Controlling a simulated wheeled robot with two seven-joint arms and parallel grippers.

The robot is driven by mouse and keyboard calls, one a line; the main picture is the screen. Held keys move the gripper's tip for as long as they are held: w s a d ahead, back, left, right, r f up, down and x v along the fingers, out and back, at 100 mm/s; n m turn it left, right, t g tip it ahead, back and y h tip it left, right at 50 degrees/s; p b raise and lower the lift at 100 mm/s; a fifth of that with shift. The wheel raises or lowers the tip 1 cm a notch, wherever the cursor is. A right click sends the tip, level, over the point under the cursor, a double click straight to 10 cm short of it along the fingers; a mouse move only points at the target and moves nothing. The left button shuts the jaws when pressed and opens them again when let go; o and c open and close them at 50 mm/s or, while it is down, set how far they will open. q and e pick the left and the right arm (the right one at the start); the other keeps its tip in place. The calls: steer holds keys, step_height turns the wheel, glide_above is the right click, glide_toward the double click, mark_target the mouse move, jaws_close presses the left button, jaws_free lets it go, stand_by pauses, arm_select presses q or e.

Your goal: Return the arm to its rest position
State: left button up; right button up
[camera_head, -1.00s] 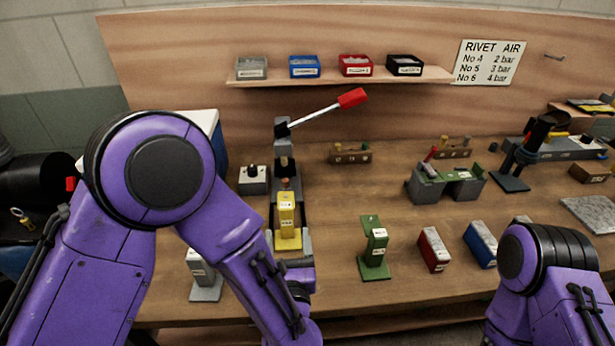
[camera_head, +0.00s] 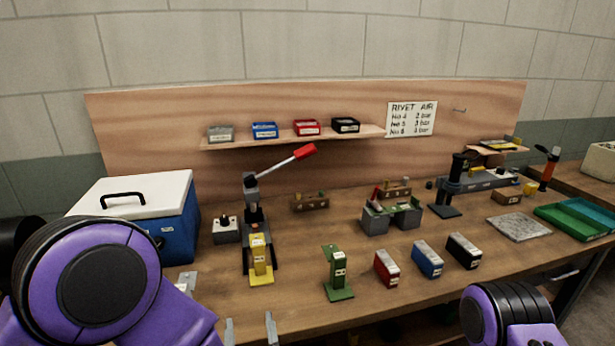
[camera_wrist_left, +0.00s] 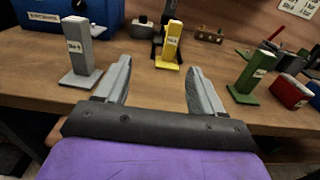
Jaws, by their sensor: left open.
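My left arm is purple and comes in from the left in the head view. My left gripper (camera_head: 250,332) shows only its two grey fingertips at the bottom edge, apart and with nothing between them. In the left wrist view the left gripper (camera_wrist_left: 158,88) is open and empty, at the bench's front edge. A grey block stand (camera_wrist_left: 80,55), a yellow one (camera_wrist_left: 170,45) and a green one (camera_wrist_left: 250,75) stand beyond the fingers, untouched. My right arm shows at the bottom right of the head view; its gripper is out of frame.
The wooden bench (camera_head: 390,283) carries a lever press with a red handle (camera_head: 305,151), a yellow stand (camera_head: 259,262), a green stand (camera_head: 337,275), and red (camera_head: 387,268), blue (camera_head: 428,260) and black (camera_head: 464,251) blocks. A blue cooler (camera_head: 178,226) stands at the left.

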arm_select(q)
steer(key=s+a+f+m+g+h, duration=0.1)
steer(key=s+a+f+m+g, duration=0.25)
steer(key=f+m, duration=0.45)
steer(key=s+a+f+m+g, duration=0.2)
steer(key=a+f+m, duration=0.3)
steer(key=f+m, duration=0.35)
steer(key=s+a+f+m+g, duration=0.4)
steer(key=s+a+f+m, duration=0.1)
steer(key=s+m, duration=0.3)
steer(key=s+a+f+m+g, duration=0.4)
steer(key=s+a+f+m, duration=0.2)
steer(key=s, duration=0.5)
steer(key=shift+f+m+g, duration=0.35)
steer(key=shift+f+m, duration=0.35)
steer(key=shift+m, duration=0.15)
steer(key=shift+w, duration=0.1)
